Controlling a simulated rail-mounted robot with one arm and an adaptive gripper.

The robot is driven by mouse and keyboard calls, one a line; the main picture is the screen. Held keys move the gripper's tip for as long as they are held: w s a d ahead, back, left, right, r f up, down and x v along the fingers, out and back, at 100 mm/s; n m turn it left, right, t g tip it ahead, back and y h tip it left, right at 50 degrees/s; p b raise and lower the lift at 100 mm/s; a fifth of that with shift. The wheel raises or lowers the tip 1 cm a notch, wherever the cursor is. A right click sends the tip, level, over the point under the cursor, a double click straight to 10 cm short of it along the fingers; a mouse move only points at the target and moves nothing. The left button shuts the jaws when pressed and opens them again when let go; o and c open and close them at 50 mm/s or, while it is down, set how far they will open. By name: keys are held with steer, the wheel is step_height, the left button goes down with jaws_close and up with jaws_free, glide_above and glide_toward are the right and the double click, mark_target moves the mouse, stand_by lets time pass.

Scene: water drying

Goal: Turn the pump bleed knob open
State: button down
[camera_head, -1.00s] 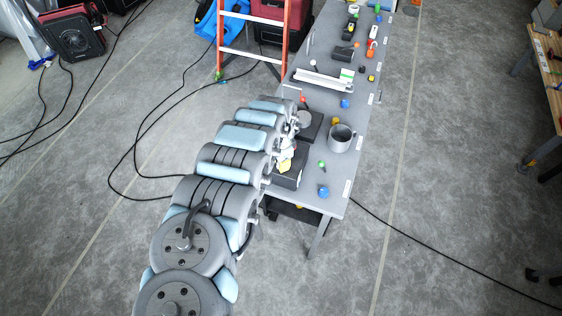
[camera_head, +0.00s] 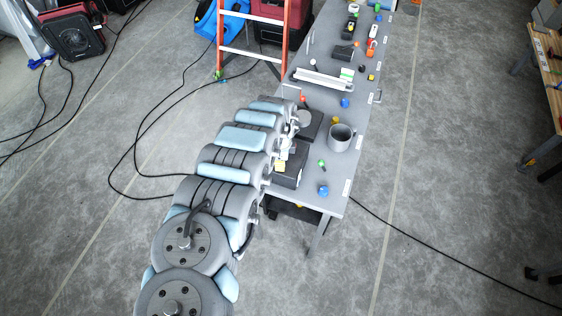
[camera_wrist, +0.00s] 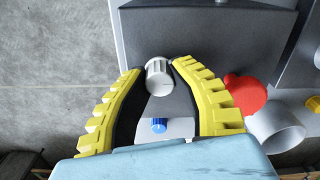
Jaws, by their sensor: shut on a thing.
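A pale ribbed knob (camera_wrist: 158,72) stands out from a dark grey box (camera_wrist: 212,45) in the wrist view. I take it for the pump bleed knob, but no label is readable. My gripper (camera_wrist: 159,68) has two yellow ridged fingers with black inner pads, one on each side of the knob and shut on it. In the head view the dark box (camera_head: 291,170) is on the near end of the bench. My arm hides the knob there.
An orange ladder (camera_head: 285,45) stands left of the bench.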

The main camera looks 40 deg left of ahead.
steer(key=shift+f, duration=0.1)
steer(key=c, duration=0.8)
jaws_free()
steer(key=shift+r, duration=6.05)
